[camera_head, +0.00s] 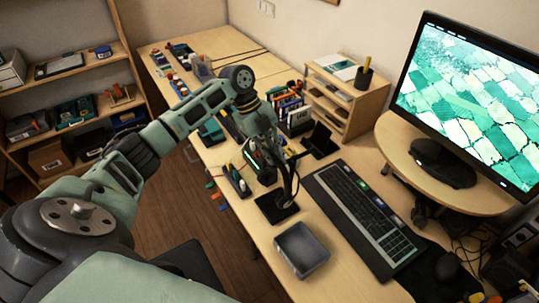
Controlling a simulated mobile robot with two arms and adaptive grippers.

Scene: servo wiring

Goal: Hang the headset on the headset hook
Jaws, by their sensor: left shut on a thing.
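A dark headset (262,170) with green accents is at the middle of the desk area. My left gripper (270,148) points down over it and is shut on it; the fingertips and the headband are small and partly hidden. A black headset stand (277,207) with a square base and thin upright stands on the desk right beside the headset. Its hook end is close to my gripper and hard to make out. I cannot tell whether the headset touches the hook. My right gripper is not in view.
A keyboard (362,215) lies right of the stand, and a grey tray (301,249) sits in front of it. A monitor (470,100) stands on a raised shelf at right. A small organizer (345,98) and several tools fill the desk behind.

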